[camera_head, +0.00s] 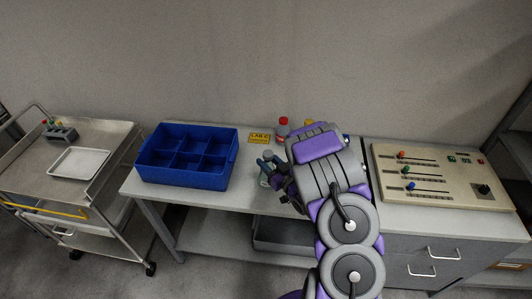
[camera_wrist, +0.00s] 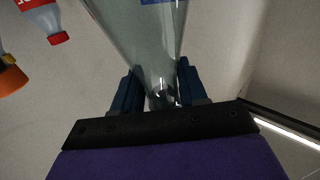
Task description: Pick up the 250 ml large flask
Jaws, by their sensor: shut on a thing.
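The large flask (camera_wrist: 140,35) is a clear grey-green glass cone with a blue label at the top edge of the wrist view. Its narrow neck is between the two dark blue fingers of my gripper (camera_wrist: 160,88). My gripper is shut on the neck. In the head view my gripper (camera_head: 272,167) is over the middle of the table, right of the blue bin. There the flask is mostly hidden by the fingers and arm, and I cannot tell whether its base touches the table.
A blue divided bin (camera_head: 187,181) stands left on the table (camera_head: 245,204). A red-capped bottle (camera_head: 282,128) and a yellow sign (camera_head: 260,138) are behind my gripper. A control panel (camera_head: 440,178) is on the right. A metal cart (camera_head: 105,155) with a white tray (camera_head: 79,163) stands left.

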